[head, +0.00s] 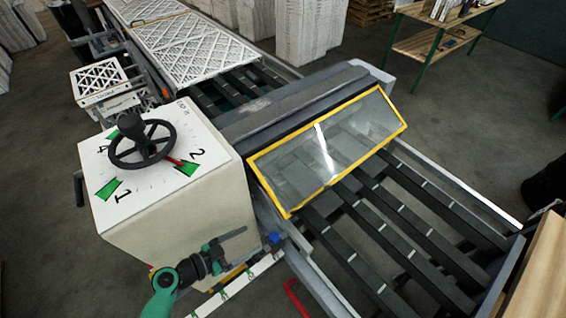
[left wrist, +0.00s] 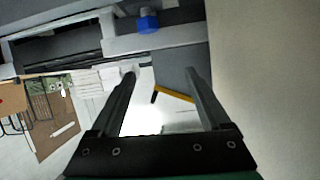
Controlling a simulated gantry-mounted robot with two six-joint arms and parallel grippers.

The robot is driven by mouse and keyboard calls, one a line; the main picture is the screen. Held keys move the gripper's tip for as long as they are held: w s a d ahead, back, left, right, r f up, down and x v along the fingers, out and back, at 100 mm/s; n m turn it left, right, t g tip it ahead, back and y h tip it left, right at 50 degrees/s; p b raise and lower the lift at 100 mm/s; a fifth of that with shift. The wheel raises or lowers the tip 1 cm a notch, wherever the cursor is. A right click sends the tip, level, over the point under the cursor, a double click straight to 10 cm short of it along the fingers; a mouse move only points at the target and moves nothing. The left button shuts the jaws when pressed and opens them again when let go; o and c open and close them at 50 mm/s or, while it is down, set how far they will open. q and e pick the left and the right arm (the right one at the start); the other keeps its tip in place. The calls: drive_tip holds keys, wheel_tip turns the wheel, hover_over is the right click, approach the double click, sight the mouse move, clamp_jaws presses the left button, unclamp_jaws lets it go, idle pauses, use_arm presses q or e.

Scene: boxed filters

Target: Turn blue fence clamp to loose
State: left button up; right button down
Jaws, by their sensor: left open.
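The blue fence clamp (head: 273,239) sits on the rail beside the white machine box, at the near side of the conveyor. In the left wrist view the clamp (left wrist: 148,21) shows as a small blue knob on a grey bar, beyond and above the fingertips. My left gripper (head: 243,250) is open and empty in front of the box, a little to the left of the clamp and apart from it. Its two fingers (left wrist: 160,72) stand wide apart in the left wrist view. My right gripper is not in view.
The white box (head: 185,215) with a black handwheel (head: 143,143) stands close to my left gripper. A yellow-framed clear cover (head: 330,145) spans the conveyor. A red handle (head: 295,298) juts out below the rail. A yellow bar with a black end (left wrist: 175,94) shows between the fingers.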

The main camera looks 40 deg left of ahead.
use_arm(q)
drive_tip(key=w+r+m+t+p, duration=0.1)
drive_tip(key=w+r, duration=0.4)
drive_tip(key=r, duration=0.3)
drive_tip(key=w+r+m+p, duration=0.1)
drive_tip(key=w+r, duration=0.3)
drive_tip(key=r, duration=0.4)
drive_tip(key=w+d+r+m+t+h+p, duration=0.1)
drive_tip(key=w+r+m+p, duration=0.1)
drive_tip(key=w+r, duration=0.3)
wheel_tip(320, 180, up, 3)
drive_tip(key=shift+w+r+t, duration=0.1)
drive_tip(key=shift+w+t, duration=0.2)
